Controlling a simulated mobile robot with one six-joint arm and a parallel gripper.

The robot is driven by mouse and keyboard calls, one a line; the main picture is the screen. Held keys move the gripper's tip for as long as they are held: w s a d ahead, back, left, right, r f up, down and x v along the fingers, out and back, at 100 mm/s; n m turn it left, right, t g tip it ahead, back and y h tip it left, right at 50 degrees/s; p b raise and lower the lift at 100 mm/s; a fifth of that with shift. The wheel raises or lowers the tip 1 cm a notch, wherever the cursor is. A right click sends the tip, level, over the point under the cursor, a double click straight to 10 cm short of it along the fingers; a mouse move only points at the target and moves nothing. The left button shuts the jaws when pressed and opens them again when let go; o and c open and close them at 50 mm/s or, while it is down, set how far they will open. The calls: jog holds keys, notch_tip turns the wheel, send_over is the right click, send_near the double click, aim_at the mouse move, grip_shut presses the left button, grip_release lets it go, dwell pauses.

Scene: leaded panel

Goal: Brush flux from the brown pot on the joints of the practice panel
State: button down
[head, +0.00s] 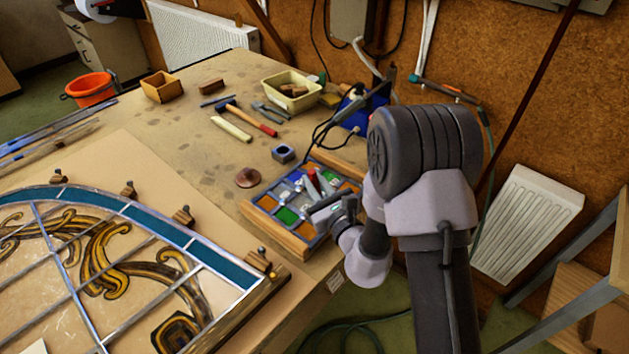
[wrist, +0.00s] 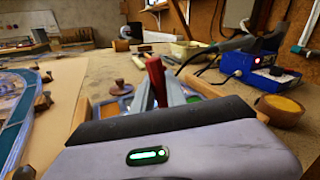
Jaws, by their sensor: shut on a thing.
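The practice panel (head: 287,215), a small leaded grid of blue, green, white and orange squares in a wooden frame, lies near the bench's right edge. My gripper (head: 318,186) is over it, shut on a red-handled tool, probably the brush. In the wrist view the red handle (wrist: 156,77) stands up between the fingers (wrist: 160,97). Its bristles are hidden, so I cannot tell whether they touch the panel. A round brown pot (wrist: 279,113) with amber contents stands to the right in the wrist view. In the head view my arm seems to hide it.
A blue soldering station (wrist: 248,66) with cables stands behind the panel. A hammer (head: 252,120) and a cream tub (head: 291,90) are further back. A large leaded window (head: 110,265) fills the left.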

jog(key=shift+w+d, duration=0.1)
dwell(0.3)
jog(key=shift+w+d, duration=0.2)
jog(key=shift+w, duration=0.1)
jog(key=shift+s+a, duration=0.6)
jog(key=shift+s, duration=0.25)
jog(key=shift+w+d, duration=0.6)
jog(key=shift+w, duration=0.25)
jog(key=shift+s+a, duration=0.6)
jog(key=shift+s, duration=0.25)
jog(key=shift+w+d, duration=0.6)
jog(key=shift+w, duration=0.25)
jog(key=shift+s+a, duration=0.3)
jog(key=shift+s, duration=0.15)
